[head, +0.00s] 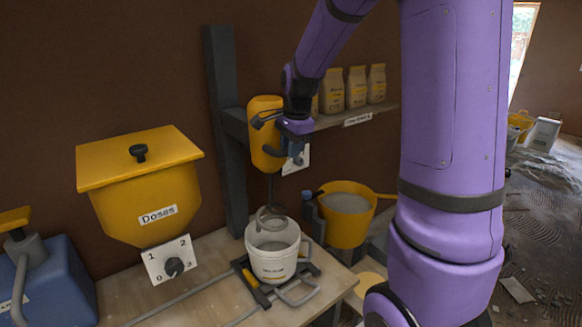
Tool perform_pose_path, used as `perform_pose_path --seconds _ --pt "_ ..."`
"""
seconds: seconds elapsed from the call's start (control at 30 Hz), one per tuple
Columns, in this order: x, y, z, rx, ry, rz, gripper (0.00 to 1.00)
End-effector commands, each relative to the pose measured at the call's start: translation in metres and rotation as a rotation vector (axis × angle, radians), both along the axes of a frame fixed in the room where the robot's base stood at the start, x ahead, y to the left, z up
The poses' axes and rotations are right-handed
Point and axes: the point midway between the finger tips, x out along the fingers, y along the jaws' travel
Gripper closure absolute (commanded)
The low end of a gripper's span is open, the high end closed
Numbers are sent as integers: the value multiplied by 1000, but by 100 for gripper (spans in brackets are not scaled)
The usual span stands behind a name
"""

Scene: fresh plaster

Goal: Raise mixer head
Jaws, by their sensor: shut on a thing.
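The mixer head (262,140) is a yellow upright body with dark handles, mounted on a dark grey post (226,130). Its thin shaft points down, with a ring-shaped whisk (270,217) at the mouth of a white bucket (273,266). The whisk's lower part is hard to make out against the bucket. The bucket stands upright in a dark holder on the bench. My gripper (289,151) is at the right side of the mixer head, shut on its handle. The jaws are small and dark here, and the exact grip is partly hidden.
A yellow doser (140,190) with a dial stands left of the mixer. A yellow bucket (348,218) of grey material is to the right. The bench (205,270) has bare room left of the white bucket.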

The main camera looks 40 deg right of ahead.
Motion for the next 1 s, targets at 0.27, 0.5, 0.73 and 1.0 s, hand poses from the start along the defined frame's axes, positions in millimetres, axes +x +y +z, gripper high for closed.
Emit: perform_pose_path --seconds 0.27,0.5,0.73,1.0 --pt "0 0 19 -1 -2 1 100" --pt "1 -1 21 -2 -6 0 100" --pt "1 -1 20 -2 -5 0 52" --pt "0 0 21 -1 -2 0 52"
